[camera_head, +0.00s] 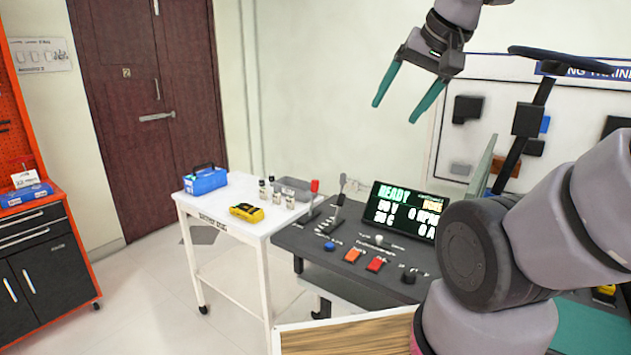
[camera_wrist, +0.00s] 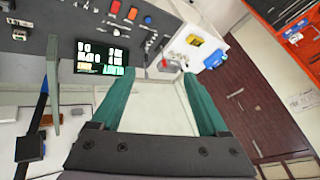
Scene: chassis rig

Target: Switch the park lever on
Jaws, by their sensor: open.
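A dark console (camera_head: 300,240) carries two upright levers near its back left. One has a red grip (camera_head: 314,186); the other is a slim black lever (camera_head: 341,186) beside it. I cannot read which label marks the park lever, nor tell its on position. My gripper (camera_head: 394,113) is open and empty, high above the console, with its two green fingers spread and pointing down-left. It touches nothing. In the wrist view the open fingers (camera_wrist: 158,73) frame the wall, with the console (camera_wrist: 30,65) beyond them.
A display (camera_head: 404,211) reading READY stands on the console, with blue, orange and red buttons (camera_head: 376,264) in front. A white cart (camera_head: 240,216) on the left holds a blue box (camera_head: 205,181), a yellow meter (camera_head: 246,212) and small bottles. A steering wheel (camera_head: 570,62) is at right.

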